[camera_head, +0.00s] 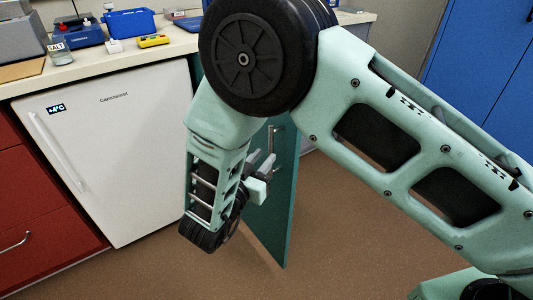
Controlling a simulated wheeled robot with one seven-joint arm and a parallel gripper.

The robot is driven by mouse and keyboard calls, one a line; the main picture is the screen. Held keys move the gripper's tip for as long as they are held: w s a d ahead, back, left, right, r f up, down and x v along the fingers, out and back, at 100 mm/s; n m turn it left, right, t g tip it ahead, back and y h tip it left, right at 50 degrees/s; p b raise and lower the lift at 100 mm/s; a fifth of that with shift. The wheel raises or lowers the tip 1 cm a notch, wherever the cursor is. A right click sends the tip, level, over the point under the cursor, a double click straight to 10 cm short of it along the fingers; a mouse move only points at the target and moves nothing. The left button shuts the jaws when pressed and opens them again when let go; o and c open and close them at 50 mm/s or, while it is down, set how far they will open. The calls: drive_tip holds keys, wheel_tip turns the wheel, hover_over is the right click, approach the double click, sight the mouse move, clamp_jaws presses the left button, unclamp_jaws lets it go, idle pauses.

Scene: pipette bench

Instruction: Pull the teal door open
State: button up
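The teal door (279,205) stands swung out from below the counter, to the right of the white fridge. We see its face at a steep angle, and its lower edge hangs above the brown floor. A grey metal bar handle (271,140) shows on its upper part. My gripper (268,163) is in front of the door, with its grey fingers beside the lower part of the handle. I cannot tell whether the fingers touch or grip the handle. My own arm hides the door's upper left part, its hinge side and most of the opening behind.
A white fridge (115,150) and red drawers (35,215) stand left of the door. The counter (170,48) carries a blue box (130,22), a yellow device (153,41) and a salt jar (58,53). Blue cabinets (480,70) stand right. Brown floor (340,240) is clear beside the door.

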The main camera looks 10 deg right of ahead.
drive_tip(key=v, duration=1.4)
drive_tip(key=shift+s, duration=0.2)
drive_tip(key=shift+a, duration=0.15)
drive_tip(key=w+a+r+n+g+y, duration=0.1)
drive_tip(key=w+a+r+n+y, duration=0.3)
drive_tip(key=w+y, duration=0.5)
drive_tip(key=s+a+r+n+g+y, duration=0.3)
drive_tip(key=s+r+g+y, duration=0.1)
drive_tip(key=y, duration=0.3)
drive_tip(key=s+d+r+n+g+h, duration=0.25)
drive_tip(key=s+d+n+g, duration=0.6)
drive_tip(key=s+d, duration=1.15)
wheel_tip(320, 180, up, 17)
drive_tip(key=d+h+p, duration=0.1)
drive_tip(key=d+p, duration=0.1)
drive_tip(key=p, duration=1.6)
drive_tip(key=shift+d, duration=0.15)
